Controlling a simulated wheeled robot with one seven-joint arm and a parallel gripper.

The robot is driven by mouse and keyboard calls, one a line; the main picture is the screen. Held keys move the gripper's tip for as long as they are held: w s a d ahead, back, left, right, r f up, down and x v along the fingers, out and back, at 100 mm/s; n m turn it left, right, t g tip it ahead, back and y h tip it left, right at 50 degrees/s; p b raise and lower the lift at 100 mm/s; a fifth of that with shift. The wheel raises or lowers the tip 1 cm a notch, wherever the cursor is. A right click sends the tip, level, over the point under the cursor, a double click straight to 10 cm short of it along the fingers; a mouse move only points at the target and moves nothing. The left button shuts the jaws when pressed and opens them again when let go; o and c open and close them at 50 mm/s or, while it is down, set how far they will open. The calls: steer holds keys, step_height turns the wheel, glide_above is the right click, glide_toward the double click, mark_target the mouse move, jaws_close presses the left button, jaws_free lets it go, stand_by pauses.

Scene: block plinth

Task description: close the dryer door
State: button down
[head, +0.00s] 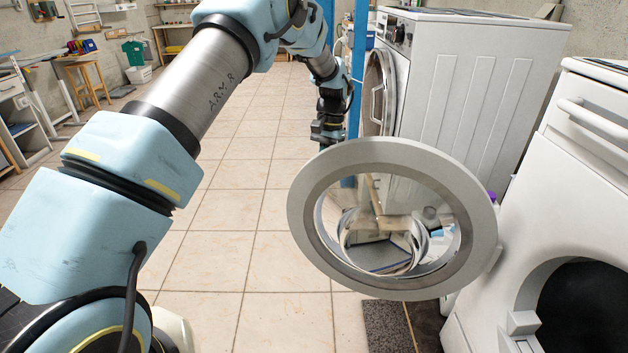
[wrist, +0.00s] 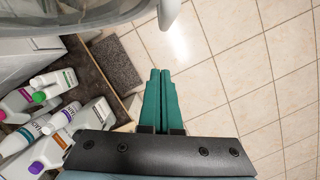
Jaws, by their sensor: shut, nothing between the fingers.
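The dryer (head: 560,210) is the white machine at the right of the head view, with its dark round drum opening showing. Its round door (head: 318,240), a pale grey ring with clear glass, stands wide open, swung out into the middle of the view. Part of a pale curved rim, likely this door (wrist: 70,18), crosses the top left of the wrist view. My gripper (wrist: 160,76) has two green fingers pressed together and empty, below that rim in the picture with a gap between. In the head view the end of my arm is beyond the door, and the fingertips are not clear.
Another white machine (head: 470,90) with a round door (head: 380,95) stands behind the dryer, near a blue post (head: 361,60). Several bottles (wrist: 45,125) stand at left in the wrist view, beside a grey mat (wrist: 117,63). The tiled floor (head: 225,200) left of the door is clear.

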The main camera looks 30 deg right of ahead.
steer(key=shift+s+a+f+p, duration=0.3)
steer(key=shift+s+a+p, duration=0.1)
steer(key=shift+a, duration=0.25)
steer(key=shift+s+a+f+p, duration=0.3)
steer(key=shift+s+a+p, duration=0.1)
steer(key=shift+a, duration=0.2)
steer(key=shift+s+a+f+p, duration=0.3)
steer(key=shift+s+a, duration=0.1)
steer(key=shift+a, duration=0.25)
